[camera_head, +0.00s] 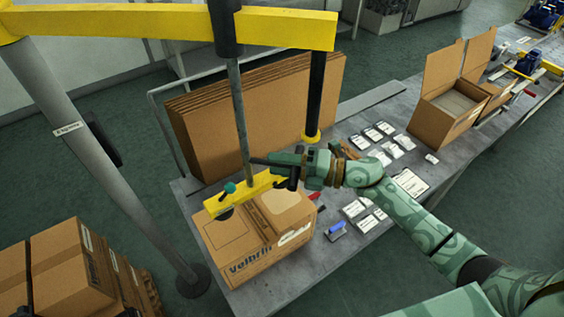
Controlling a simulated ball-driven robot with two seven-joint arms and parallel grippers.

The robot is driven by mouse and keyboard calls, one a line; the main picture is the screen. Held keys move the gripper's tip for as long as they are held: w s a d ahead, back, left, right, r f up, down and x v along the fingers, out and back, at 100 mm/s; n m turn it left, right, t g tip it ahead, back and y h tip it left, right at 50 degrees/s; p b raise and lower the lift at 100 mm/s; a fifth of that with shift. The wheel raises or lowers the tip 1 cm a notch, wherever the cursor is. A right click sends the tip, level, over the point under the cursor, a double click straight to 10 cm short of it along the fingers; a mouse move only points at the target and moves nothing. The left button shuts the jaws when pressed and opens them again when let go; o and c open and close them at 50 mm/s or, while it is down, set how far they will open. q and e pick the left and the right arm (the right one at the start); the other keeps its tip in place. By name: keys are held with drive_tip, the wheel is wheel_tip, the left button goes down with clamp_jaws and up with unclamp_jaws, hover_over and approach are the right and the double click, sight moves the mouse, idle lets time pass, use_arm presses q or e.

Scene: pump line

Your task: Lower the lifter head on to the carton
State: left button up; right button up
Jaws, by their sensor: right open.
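The lifter head (244,192) is a yellow bar hanging from a grey rod under a yellow overhead beam (285,30). It is at the top of a closed brown carton (258,240) on the bench. I cannot tell whether the head touches the carton. My right gripper (272,170) is at the right end of the lifter head, by its black handle. Its jaws are open, and the handle is partly hidden behind it. My left gripper is not in view.
The grey bench (290,275) carries white packets (398,147), a blue-handled tool (337,230) and an open carton (440,118). Flat cardboard sheets (250,110) stand behind. A grey post (95,150) stands at left, with stacked cartons (70,270) near it.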

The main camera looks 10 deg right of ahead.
drive_tip(key=shift+s, duration=0.1)
clamp_jaws()
wheel_tip(320, 180, down, 9)
drive_tip(key=b, duration=0.8)
unclamp_jaws()
